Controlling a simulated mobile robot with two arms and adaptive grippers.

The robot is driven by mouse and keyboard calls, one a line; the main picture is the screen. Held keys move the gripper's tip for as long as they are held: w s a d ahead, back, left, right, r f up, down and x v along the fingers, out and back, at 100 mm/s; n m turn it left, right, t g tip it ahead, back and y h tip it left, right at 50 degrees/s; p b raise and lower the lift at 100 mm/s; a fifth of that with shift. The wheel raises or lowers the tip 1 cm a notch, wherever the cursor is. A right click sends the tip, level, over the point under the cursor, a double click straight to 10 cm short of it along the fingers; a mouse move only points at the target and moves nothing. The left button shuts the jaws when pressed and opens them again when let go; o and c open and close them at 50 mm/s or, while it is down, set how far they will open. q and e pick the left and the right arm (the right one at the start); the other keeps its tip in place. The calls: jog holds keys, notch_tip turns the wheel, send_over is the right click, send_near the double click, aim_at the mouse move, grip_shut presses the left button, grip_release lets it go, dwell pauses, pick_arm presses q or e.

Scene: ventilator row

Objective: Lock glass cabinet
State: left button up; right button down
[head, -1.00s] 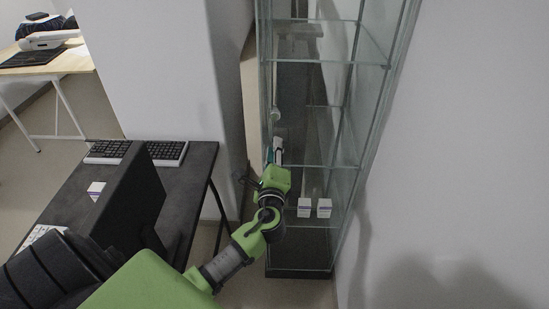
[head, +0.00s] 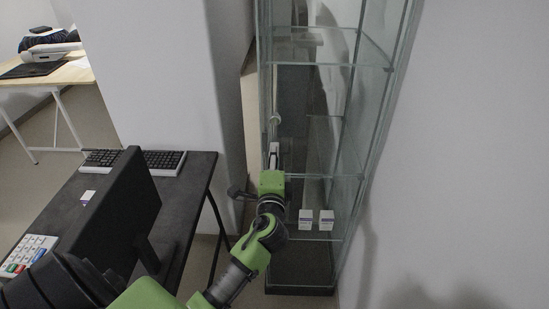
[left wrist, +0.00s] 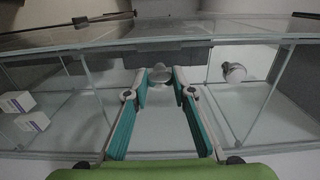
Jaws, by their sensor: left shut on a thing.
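The glass cabinet (head: 355,150) stands against the wall, with clear panes, several shelves and a dark base. My left gripper (head: 274,146) reaches its left side. In the left wrist view, the teal-padded fingers of my left gripper (left wrist: 160,82) are on either side of a small round metal knob (left wrist: 160,72) at the cabinet, and they are shut on it. A second round knob (left wrist: 234,72) is to the right there. It also shows above the gripper in the head view (head: 274,119). Whether either knob is a lock cannot be told. My right gripper is not in view.
Two white boxes (head: 316,220) stand low inside the cabinet. A dark desk (head: 190,200) with a monitor (head: 115,215), keyboard (head: 133,162) and small box (head: 88,197) is to the left. A white pillar (head: 160,80) stands behind it. A light table (head: 50,75) is further back.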

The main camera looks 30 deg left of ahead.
pick_arm(q)
jog(key=o, duration=1.1)
jog(key=v, duration=1.2)
